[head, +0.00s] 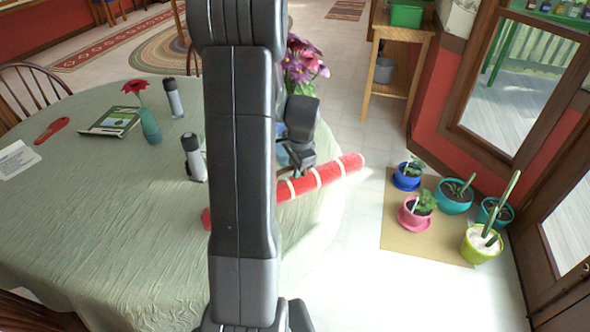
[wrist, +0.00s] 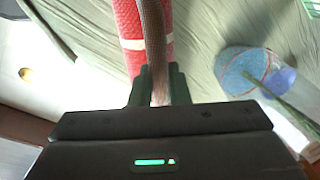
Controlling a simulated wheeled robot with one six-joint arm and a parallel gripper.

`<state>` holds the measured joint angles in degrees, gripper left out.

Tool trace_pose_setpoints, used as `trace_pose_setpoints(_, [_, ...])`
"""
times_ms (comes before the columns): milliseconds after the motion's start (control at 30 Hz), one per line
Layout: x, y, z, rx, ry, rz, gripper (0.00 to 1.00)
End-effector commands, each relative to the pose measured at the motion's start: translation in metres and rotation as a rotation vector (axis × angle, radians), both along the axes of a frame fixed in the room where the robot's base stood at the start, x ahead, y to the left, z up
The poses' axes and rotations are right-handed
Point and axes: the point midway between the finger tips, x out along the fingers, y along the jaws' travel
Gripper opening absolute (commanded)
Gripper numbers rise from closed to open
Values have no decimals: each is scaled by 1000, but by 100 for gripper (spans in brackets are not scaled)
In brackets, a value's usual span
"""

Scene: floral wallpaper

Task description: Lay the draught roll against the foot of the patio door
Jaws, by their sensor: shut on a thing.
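The draught roll (head: 318,178) is a long red cylinder with cream bands. It lies across the table's right side in the head view, its right end out past the table edge; my arm hides part of it. My gripper (head: 300,168) is at the roll, partly hidden by my arm. In the wrist view my gripper (wrist: 156,82) is shut on the roll (wrist: 128,22); a brown strip runs along it between the fingers. I cannot tell if the roll touches the cloth. The patio door (head: 529,228), brown-framed with glass, stands at the far right.
A tan mat (head: 398,235) with several potted plants (head: 480,243) lies before the door. The cloth-covered table (head: 100,245) holds a book (head: 110,121), flower vase (head: 150,126) and dark-capped bottles (head: 194,158). A wooden stand (head: 400,80) is behind. Pale floor (head: 365,285) is clear between table and mat.

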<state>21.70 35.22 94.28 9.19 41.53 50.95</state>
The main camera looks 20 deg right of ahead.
Motion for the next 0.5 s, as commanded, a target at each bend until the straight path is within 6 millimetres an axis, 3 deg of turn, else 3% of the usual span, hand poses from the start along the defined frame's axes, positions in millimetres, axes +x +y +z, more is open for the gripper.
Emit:
trace_pose_setpoints(100, [0, 0, -11, 0, 0, -1, 0])
trace_pose_setpoints(400, [0, 0, -14, -1, -1, 0, 0])
trace_pose_setpoints(433, [0, 0, -14, 0, 0, 0, 20])
trace_pose_setpoints(500, [0, 0, -13, 0, 0, 0, 33])
